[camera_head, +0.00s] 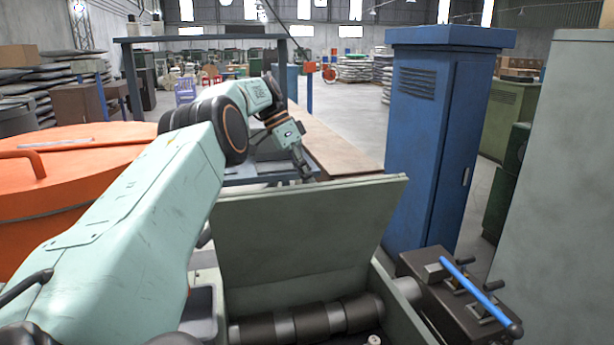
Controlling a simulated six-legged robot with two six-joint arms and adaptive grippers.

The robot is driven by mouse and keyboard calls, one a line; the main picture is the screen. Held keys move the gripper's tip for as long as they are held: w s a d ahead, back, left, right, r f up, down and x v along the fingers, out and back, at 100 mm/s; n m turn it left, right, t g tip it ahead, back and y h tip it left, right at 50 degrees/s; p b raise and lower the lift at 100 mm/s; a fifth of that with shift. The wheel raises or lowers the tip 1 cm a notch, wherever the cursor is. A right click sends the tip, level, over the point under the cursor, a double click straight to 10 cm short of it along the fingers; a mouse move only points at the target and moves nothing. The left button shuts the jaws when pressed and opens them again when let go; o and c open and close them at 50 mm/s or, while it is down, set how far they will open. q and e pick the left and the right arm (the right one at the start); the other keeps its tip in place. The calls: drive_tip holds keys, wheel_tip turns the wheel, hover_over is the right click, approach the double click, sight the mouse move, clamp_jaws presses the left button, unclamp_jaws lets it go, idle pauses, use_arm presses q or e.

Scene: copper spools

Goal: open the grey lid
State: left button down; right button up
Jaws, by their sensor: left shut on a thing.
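The grey lid (300,235) stands raised and tilted up at the back of a grey box (398,318), so the box's inside shows. Dark cylindrical rollers or spools (305,320) lie in a row in the box. My left arm reaches in from the left and over to the lid. My left gripper (304,172) is at the lid's top edge, near its middle, and is shut on the lid. Its fingertips are small and partly hidden at the edge. My right gripper is not in view.
A tall blue cabinet (420,130) stands right of the lid, and a grey-green cabinet (560,180) fills the right edge. A dark block with a blue bar (480,295) sits right of the box. A large orange drum (70,180) stands at left.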

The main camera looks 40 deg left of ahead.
use_arm(q)
drive_tip(key=c, duration=1.8)
unclamp_jaws()
drive_tip(key=shift+s+a+f, duration=0.15)
drive_tip(key=shift+f, duration=0.6)
drive_tip(key=o, duration=0.4)
drive_tip(key=shift+w+a+f, duration=0.4)
drive_tip(key=shift+w+a, duration=0.2)
drive_tip(key=shift+w, duration=0.1)
drive_tip(key=shift+o, duration=0.2)
drive_tip(key=shift+s+d+r, duration=0.25)
drive_tip(key=shift+d+r, duration=0.15)
drive_tip(key=shift+r, duration=0.05)
